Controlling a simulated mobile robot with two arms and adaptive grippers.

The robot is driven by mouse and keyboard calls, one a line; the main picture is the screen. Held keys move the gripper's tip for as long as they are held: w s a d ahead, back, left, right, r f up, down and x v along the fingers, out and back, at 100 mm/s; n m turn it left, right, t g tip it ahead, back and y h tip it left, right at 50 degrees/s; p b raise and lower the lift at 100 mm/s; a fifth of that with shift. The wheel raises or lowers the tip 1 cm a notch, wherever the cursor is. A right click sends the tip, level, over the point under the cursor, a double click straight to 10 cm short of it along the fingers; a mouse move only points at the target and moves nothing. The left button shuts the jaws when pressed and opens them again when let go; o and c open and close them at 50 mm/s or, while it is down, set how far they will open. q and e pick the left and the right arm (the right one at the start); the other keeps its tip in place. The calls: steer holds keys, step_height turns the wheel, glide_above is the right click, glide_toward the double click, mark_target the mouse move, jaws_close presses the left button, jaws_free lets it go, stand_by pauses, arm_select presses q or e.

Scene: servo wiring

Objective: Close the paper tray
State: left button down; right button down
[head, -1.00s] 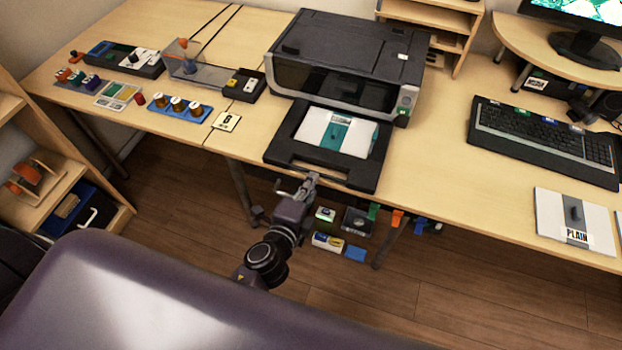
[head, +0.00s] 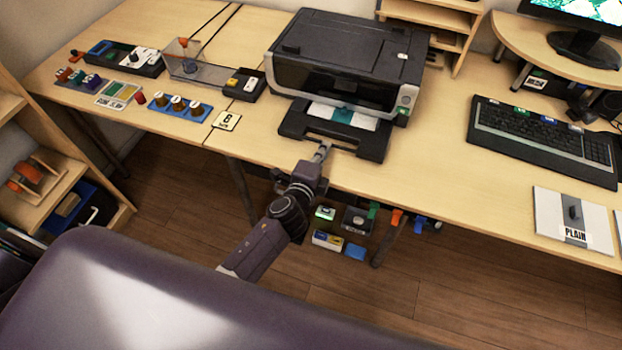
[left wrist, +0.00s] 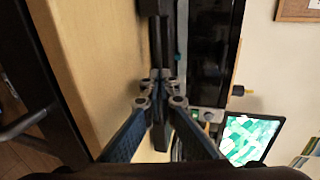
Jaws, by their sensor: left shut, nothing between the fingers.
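The black paper tray (head: 372,148) sticks out a short way from the front of the dark printer (head: 345,60) on the desk. A stack of white paper with a teal band (head: 343,115) lies in it, its rear part hidden under the printer. My left gripper (head: 322,150) is shut and empty, with its tips at the tray's front edge; I cannot tell if they touch. In the left wrist view the shut fingertips (left wrist: 162,80) are in front of the dark tray. My right gripper is not in view.
A keyboard (head: 540,140) and a PLAIN paper pack (head: 573,222) lie to the right on the desk. A card marked B (head: 227,121) and a small black box (head: 243,84) are left of the printer. The desk just right of the tray is clear.

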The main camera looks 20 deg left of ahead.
mark_target(332, 133)
arm_select(q)
steer(key=w+b, duration=0.1)
steer(key=w, duration=0.5)
steer(key=shift+d, duration=0.15)
steer(key=shift+r, duration=0.1)
steer(key=shift+w+r, duration=0.15)
steer(key=shift+r, duration=0.05)
